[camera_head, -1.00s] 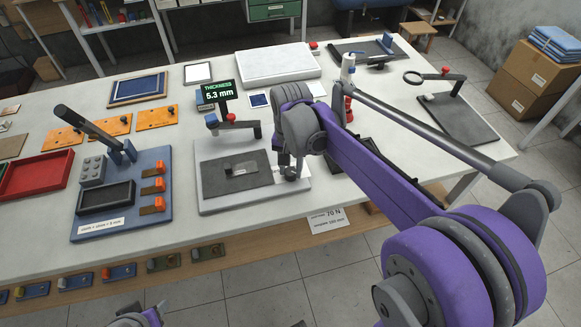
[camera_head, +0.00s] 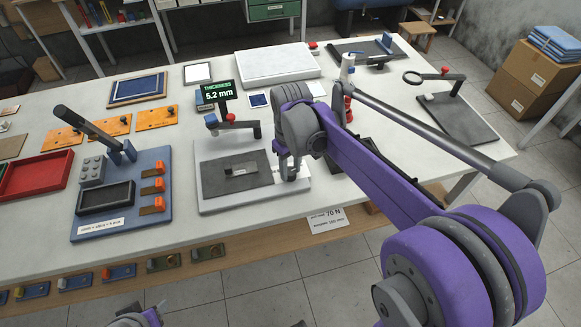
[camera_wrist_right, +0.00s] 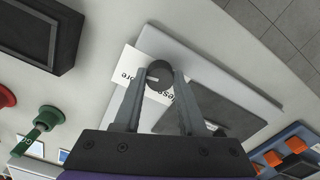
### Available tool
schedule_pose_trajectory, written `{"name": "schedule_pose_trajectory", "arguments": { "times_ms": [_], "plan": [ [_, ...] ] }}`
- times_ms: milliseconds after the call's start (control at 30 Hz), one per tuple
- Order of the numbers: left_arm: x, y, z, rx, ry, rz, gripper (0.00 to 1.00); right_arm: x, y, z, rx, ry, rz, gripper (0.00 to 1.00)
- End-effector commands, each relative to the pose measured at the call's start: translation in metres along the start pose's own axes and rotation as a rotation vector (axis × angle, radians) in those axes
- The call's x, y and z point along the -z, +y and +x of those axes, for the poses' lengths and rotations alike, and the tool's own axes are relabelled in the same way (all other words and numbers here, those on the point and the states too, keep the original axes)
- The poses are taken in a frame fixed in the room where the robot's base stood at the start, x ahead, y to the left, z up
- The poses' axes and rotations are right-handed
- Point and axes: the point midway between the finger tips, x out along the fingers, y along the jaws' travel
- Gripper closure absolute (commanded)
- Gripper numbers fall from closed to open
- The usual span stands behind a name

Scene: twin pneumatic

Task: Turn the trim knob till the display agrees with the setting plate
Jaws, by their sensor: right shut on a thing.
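The thickness display (camera_head: 218,92) on the measuring stand reads 5.2 mm in green on black. The stand has a pale base (camera_head: 215,207) with a dark grey mat (camera_head: 215,180) and a small sample piece (camera_head: 242,169). My right gripper (camera_head: 291,174) is at the base's right end. In the right wrist view its fingers (camera_wrist_right: 161,84) are shut on the round dark trim knob (camera_wrist_right: 158,71), which bears a pale line. A white label (camera_wrist_right: 127,70) lies beside the knob, partly hidden by a finger. I cannot make out which label is the setting plate. Only a piece of my left arm shows.
A blue fixture board (camera_head: 165,217) with orange clips stands left of the stand. A card reading 70 N (camera_head: 328,218) hangs at the table's front edge.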

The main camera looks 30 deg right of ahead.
Motion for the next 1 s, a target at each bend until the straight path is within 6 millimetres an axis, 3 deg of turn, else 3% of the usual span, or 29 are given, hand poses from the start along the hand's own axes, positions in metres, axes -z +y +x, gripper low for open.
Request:
{"name": "schedule_pose_trajectory", "arguments": {
  "times_ms": [600,1000],
  "plan": [
    [0.0005,0.0000,-0.0005,0.000,0.000,0.000,0.50,0.0006,0.0009,-0.0006,-0.001,0.001,-0.563,1.00],
    [0.0006,0.0000,-0.0007,0.000,0.000,0.000,0.50,0.0008,0.0010,-0.0006,-0.001,0.001,-0.783,1.00]
  ]
}}
